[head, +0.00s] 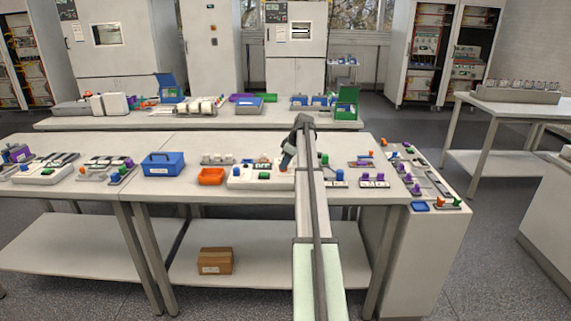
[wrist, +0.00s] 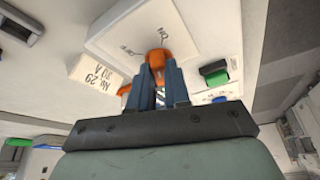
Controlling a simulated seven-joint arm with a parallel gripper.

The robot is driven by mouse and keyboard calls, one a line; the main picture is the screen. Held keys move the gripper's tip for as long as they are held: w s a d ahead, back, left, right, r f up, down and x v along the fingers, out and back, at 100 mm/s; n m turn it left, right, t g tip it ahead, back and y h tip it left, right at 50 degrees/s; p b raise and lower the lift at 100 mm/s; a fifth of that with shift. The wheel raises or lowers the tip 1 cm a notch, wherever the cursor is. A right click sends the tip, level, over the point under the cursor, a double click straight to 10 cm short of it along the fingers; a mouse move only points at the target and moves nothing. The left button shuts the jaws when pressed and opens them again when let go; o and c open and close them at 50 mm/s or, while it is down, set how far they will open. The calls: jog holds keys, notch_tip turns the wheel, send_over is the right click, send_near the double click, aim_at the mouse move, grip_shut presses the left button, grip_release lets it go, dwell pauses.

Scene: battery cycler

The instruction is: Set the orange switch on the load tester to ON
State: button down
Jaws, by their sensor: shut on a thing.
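The orange switch (wrist: 158,56) stands on a white box, the load tester (wrist: 130,28). In the head view my gripper (head: 286,162) is low over the white load tester (head: 240,179) on the front bench. There my arm and fingers hide most of the switch, so its setting cannot be told.
A white block marked "No 29 30 A" (wrist: 95,70) and a green-topped black part (wrist: 215,75) lie close to my fingers. Several small coloured parts lie to the right.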

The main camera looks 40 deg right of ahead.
jog(key=shift+s+a+m+h, duration=0.15)
jog(key=shift+m+h, duration=0.25)
jog(key=shift+m, duration=0.5)
jog(key=shift+m+t+h, duration=0.3)
jog(key=shift+m, duration=0.7)
jog(key=c, duration=1.1)
grip_release()
jog(key=v, duration=1.3)
jog(key=shift+r, duration=0.4)
